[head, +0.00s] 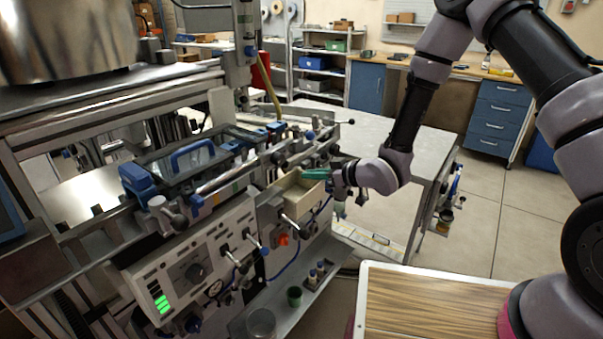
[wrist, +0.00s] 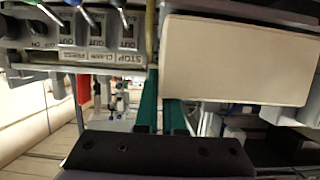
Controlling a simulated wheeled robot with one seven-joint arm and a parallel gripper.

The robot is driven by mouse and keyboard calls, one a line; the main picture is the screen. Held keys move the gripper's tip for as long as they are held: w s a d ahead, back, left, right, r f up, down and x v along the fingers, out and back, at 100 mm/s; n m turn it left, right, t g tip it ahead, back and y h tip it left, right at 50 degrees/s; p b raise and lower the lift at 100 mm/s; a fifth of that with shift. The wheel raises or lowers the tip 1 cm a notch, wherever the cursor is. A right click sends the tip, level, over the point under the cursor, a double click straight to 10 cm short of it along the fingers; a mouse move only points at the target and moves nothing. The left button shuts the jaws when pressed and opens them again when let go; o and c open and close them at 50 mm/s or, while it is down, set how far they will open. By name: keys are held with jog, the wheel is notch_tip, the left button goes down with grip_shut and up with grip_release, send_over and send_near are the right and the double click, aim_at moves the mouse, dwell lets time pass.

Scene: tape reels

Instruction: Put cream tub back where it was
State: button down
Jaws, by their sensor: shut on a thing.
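The cream tub (head: 297,195) is an open-topped, box-shaped bin at the right end of the machine's front, beside the control panel. My gripper (head: 317,174) reaches it from the right, with its green fingers at the tub's far right rim. In the wrist view, a plain cream face of the tub (wrist: 238,62) fills the upper right. The green fingers (wrist: 162,105) are close together at its left lower edge, shut on the tub. The exact contact is partly hidden. I cannot tell whether the tub rests on the machine or hangs free.
The control panel (head: 195,270) with levers and knobs is left of the tub. Below, a low shelf holds a green cup (head: 294,296), a clear jar (head: 261,323) and small bottles. A grey table (head: 425,145) stands behind my wrist. A wood-topped surface (head: 430,310) is at front right.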

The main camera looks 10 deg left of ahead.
aim_at(301, 170)
jog(key=a, duration=0.1)
jog(key=w+a, duration=0.1)
jog(key=a, duration=0.1)
jog(key=shift+w+a, duration=0.15)
jog(key=shift+a, duration=0.1)
jog(key=shift+f, duration=0.3)
jog(key=shift+d+f, duration=0.1)
jog(key=shift+f, duration=0.05)
jog(key=c, duration=1)
grip_release()
